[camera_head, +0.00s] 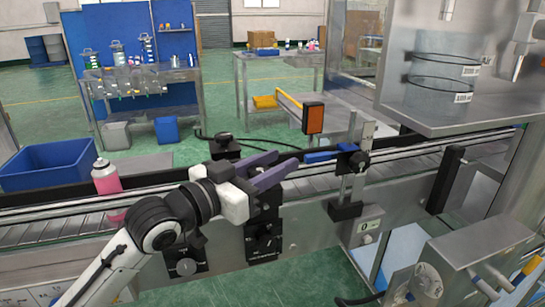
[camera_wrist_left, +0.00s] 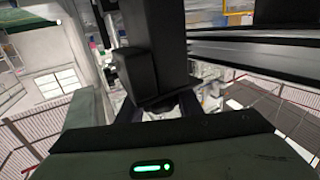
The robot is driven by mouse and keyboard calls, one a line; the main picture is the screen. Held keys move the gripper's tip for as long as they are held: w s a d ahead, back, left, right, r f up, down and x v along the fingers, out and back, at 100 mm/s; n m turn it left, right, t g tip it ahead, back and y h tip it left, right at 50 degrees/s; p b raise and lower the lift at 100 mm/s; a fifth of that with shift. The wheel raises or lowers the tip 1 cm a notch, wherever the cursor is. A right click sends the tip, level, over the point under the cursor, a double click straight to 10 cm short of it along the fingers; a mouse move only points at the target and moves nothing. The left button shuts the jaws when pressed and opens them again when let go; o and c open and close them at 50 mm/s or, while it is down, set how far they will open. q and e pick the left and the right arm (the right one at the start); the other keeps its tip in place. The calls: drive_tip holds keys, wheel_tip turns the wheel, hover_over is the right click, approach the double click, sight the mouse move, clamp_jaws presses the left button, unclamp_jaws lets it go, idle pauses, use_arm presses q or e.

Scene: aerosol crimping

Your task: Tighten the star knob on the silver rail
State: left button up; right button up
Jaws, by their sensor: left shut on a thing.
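My left gripper (camera_head: 288,162), with purple fingers, reaches in from the lower left over the near side of the conveyor. It is shut on a black part, which shows as a tall dark block (camera_wrist_left: 155,65) in the left wrist view; I cannot tell whether this is the star knob. A silver upright rail (camera_head: 358,180) stands right of the fingertips, with a dark knob (camera_head: 360,160) and a blue handle (camera_head: 320,156) on it. The fingertips look apart from that upright. My right gripper is not in view.
A pink can (camera_head: 106,177) stands on the conveyor (camera_head: 40,230) at the left, near a blue bin (camera_head: 50,165). An orange-faced box (camera_head: 313,118) stands behind. A steel machine (camera_head: 470,255) fills the lower right.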

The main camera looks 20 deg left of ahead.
use_arm(q)
drive_tip(key=shift+f+m+g+h, duration=0.1)
drive_tip(key=shift+m+g+h, duration=0.3)
drive_tip(key=shift+m+h, duration=0.3)
drive_tip(key=h+b, duration=0.1)
drive_tip(key=m+g+h+b, duration=0.2)
drive_tip(key=b, duration=0.1)
drive_tip(key=shift+s+d, duration=0.3)
drive_tip(key=shift+d, duration=0.1)
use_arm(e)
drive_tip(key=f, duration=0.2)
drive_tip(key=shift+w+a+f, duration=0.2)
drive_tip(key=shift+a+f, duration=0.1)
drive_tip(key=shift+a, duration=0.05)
use_arm(q)
drive_tip(key=o, duration=1)
drive_tip(key=shift+o, duration=0.2)
drive_tip(key=shift+s, duration=0.1)
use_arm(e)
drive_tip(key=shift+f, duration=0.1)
